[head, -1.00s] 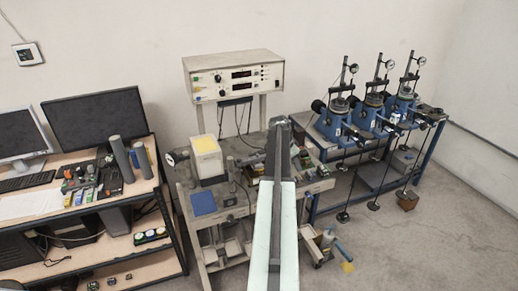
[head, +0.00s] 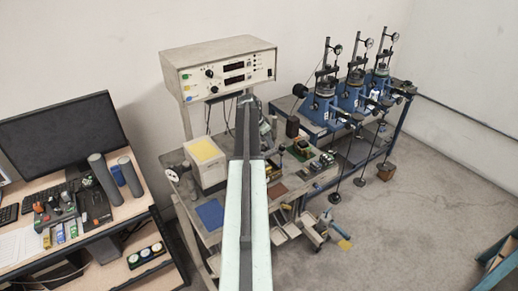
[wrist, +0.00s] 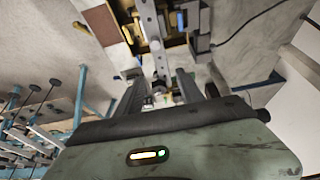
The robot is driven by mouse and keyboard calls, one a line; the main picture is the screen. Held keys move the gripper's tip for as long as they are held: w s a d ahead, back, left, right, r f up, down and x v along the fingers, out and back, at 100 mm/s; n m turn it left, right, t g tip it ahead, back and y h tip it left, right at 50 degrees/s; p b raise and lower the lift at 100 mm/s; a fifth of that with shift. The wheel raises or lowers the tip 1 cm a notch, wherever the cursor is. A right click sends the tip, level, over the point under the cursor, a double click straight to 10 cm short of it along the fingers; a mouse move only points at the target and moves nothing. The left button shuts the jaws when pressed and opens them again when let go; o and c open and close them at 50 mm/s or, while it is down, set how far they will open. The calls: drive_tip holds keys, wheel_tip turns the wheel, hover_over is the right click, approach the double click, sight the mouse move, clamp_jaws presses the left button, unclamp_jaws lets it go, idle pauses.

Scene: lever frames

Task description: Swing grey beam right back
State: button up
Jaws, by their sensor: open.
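In the wrist view a grey metal beam (wrist: 153,35) with holes along it runs from the top edge down toward my gripper (wrist: 160,92). The two dark fingers stand apart on either side of the beam's near end. I cannot tell whether either finger touches it. In the head view my gripper (head: 247,103) is at the far end of my outstretched arm, over the middle bench below the instrument box. The arm covers that part of the bench, and I cannot make out the beam there.
A control box (head: 220,72) stands above the bench, and a cream box with a yellow top (head: 206,160) is left of my arm. Blue lever frames (head: 322,108) with hanging rods stand at right. A desk with a monitor (head: 62,140) is at left. Floor is clear at lower right.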

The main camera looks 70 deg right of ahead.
sight(270, 151)
drive_tip(key=shift+w+f, duration=0.2)
drive_tip(key=b+x, duration=0.6)
drive_tip(key=shift+w+f+b, duration=0.15)
drive_tip(key=shift+f+b, duration=0.15)
drive_tip(key=shift+f, duration=0.05)
drive_tip(key=shift+d+f+b, duration=0.25)
drive_tip(key=shift+f+b, duration=0.15)
drive_tip(key=shift+r, duration=0.1)
clamp_jaws()
idle(0.4)
